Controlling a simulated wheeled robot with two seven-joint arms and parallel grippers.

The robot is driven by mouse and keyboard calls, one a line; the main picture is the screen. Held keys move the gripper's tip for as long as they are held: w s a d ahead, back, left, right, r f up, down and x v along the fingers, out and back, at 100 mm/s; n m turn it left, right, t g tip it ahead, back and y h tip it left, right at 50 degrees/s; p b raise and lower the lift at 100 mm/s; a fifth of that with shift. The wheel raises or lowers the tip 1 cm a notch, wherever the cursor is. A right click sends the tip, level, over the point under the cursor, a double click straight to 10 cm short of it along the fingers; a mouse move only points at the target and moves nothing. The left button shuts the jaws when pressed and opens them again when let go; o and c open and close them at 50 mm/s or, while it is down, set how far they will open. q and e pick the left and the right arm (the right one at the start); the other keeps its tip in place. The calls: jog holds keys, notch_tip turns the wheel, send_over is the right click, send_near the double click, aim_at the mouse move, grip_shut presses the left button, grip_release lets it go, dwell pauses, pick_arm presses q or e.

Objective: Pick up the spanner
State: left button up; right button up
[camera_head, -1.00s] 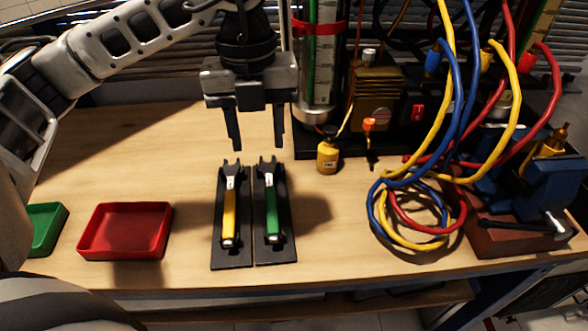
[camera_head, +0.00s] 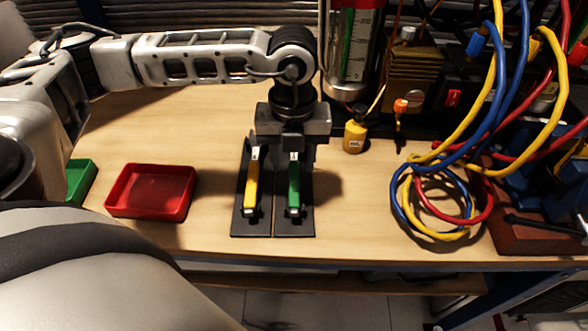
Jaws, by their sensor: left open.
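Two spanners lie side by side on black holders: one with a yellow handle (camera_head: 252,187) and one with a green handle (camera_head: 294,188). The left holder (camera_head: 240,222) and right holder (camera_head: 303,225) stand close together on the bench. My left gripper (camera_head: 283,153) points down over the far ends of the spanners, open. Its fingers are mostly hidden or dark against the holders, so I cannot tell whether they touch a spanner. My right gripper is out of view.
A red tray (camera_head: 152,191) and a green tray (camera_head: 80,182) stand to the left. A small yellow bottle (camera_head: 354,137) stands behind right. Coiled coloured hoses (camera_head: 440,205) and a blue vise (camera_head: 520,180) fill the right side. The bench (camera_head: 350,210) between holders and hoses is clear.

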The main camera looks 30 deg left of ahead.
pick_arm(q)
jog(key=shift+f, duration=1.35)
jog(key=shift+w, duration=0.1)
grip_shut()
jog(key=shift+r, duration=0.2)
jog(key=shift+r, duration=0.25)
notch_tip(320, 180, up, 2)
jog(key=shift+r+b, duration=0.25)
jog(key=shift+b, duration=0.1)
jog(key=s+d+r, duration=0.9)
jog(key=d, duration=0.1)
jog(key=shift+d+r+b, duration=0.3)
jog(key=shift+r, duration=0.1)
jog(key=shift+s, duration=0.1)
